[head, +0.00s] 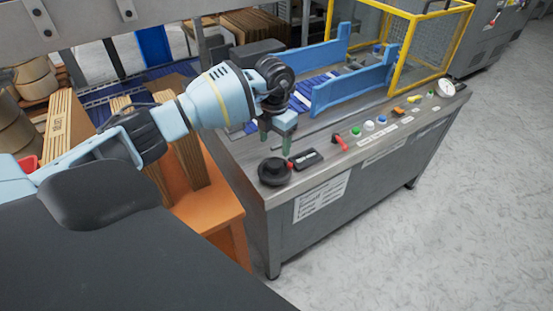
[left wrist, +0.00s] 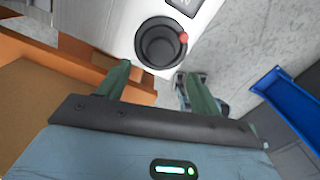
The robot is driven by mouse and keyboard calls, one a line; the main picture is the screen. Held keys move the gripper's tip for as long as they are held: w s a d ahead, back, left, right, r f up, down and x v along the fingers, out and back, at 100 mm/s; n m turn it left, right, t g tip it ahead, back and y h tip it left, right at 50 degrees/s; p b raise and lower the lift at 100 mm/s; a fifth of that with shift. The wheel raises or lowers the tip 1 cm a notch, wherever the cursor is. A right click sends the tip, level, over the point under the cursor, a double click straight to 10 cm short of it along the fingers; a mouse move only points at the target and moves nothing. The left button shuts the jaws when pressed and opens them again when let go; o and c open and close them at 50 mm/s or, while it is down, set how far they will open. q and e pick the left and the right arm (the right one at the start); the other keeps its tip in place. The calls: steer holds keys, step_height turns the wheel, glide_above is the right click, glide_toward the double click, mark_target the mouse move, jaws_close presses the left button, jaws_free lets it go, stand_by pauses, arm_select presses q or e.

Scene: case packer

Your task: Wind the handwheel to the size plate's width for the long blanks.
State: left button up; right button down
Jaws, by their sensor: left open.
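The black handwheel (head: 274,172) lies at the near left corner of the grey machine's top; it also shows in the left wrist view (left wrist: 161,44), with a red knob on its right rim. A small black readout (head: 306,159) sits just right of the wheel, its figures too small to read. The white size plate (head: 321,197) is on the machine's front, with several lines of text. My left gripper (head: 275,145) is open and empty, pointing down just above and behind the wheel. In the left wrist view the wheel lies beyond the fingers (left wrist: 158,78), apparently apart from them. My right gripper is out of view.
Two blue guide rails (head: 352,88) stand on the machine, with a yellow guard frame (head: 402,62) behind. A red handle (head: 340,143) and several buttons (head: 368,125) line the front edge. Brown blanks (head: 188,158) stand on an orange stand (head: 219,210) at left. Floor at right is clear.

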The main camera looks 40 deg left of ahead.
mark_target(275, 162)
arm_select(q)
step_height(275, 162, down, 7)
steer(key=shift+f, duration=0.15)
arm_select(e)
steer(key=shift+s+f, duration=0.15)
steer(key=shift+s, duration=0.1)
arm_select(q)
steer(key=shift+c, duration=0.5)
steer(key=c, duration=0.9)
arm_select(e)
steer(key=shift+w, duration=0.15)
